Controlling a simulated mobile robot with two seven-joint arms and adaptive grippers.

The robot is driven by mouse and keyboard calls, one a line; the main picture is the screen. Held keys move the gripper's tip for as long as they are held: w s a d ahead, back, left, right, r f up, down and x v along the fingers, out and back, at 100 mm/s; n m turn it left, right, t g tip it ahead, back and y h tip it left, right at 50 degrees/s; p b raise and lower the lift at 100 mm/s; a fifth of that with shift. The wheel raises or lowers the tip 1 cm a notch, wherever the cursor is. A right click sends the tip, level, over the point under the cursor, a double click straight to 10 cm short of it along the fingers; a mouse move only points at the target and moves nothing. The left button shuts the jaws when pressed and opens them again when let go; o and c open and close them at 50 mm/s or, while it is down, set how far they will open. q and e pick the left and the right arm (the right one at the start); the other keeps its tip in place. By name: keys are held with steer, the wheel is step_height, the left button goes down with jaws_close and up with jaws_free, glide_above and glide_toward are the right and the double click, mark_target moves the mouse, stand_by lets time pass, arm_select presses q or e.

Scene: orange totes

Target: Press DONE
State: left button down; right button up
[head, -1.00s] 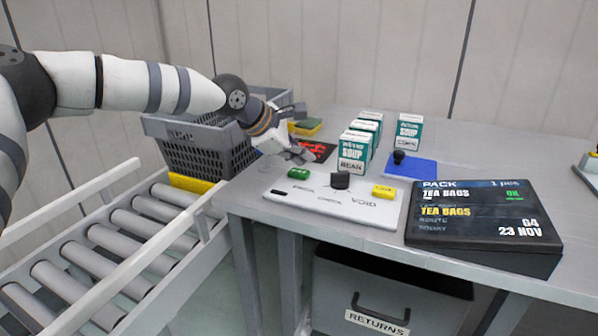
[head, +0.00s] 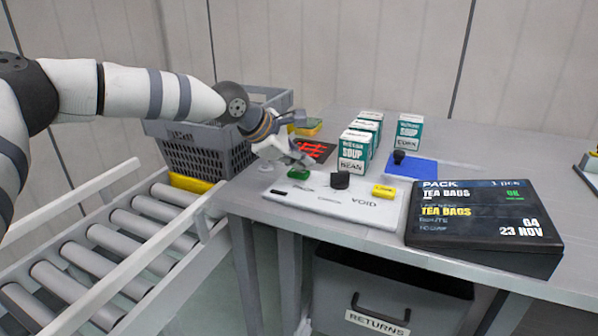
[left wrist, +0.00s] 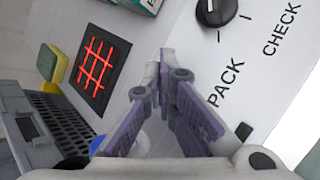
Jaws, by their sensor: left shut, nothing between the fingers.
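A white control panel (head: 335,205) lies on the table, with a black knob (head: 340,180), a yellow block (head: 384,191) beside the word VOID, and a green button (head: 299,174) at its far left. I cannot read a DONE label. My left gripper (head: 303,159) is shut and empty, its tips just above and behind the green button; I cannot tell whether they touch. In the left wrist view the gripper (left wrist: 168,62) points over the panel (left wrist: 262,70), near the word PACK and the black knob (left wrist: 216,12). My right gripper is out of view.
Several soup boxes (head: 353,152) stand behind the panel, near a blue pad (head: 420,170) with a black stamp (head: 399,157). A dark screen (head: 482,215) reads TEA BAGS. A grey crate (head: 205,158) and a red-lined dark plate (head: 316,150) lie near my arm.

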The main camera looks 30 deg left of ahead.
mark_target(301, 173)
arm_select(q)
steer(key=shift+f, duration=0.35)
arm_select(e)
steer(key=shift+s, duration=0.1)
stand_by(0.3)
arm_select(q)
steer(key=shift+r, duration=0.95)
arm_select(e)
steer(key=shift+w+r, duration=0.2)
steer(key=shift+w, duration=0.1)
arm_select(q)
steer(key=shift+r, duration=0.1)
steer(key=shift+r+p, duration=0.65)
steer(key=shift+r, duration=1.8)
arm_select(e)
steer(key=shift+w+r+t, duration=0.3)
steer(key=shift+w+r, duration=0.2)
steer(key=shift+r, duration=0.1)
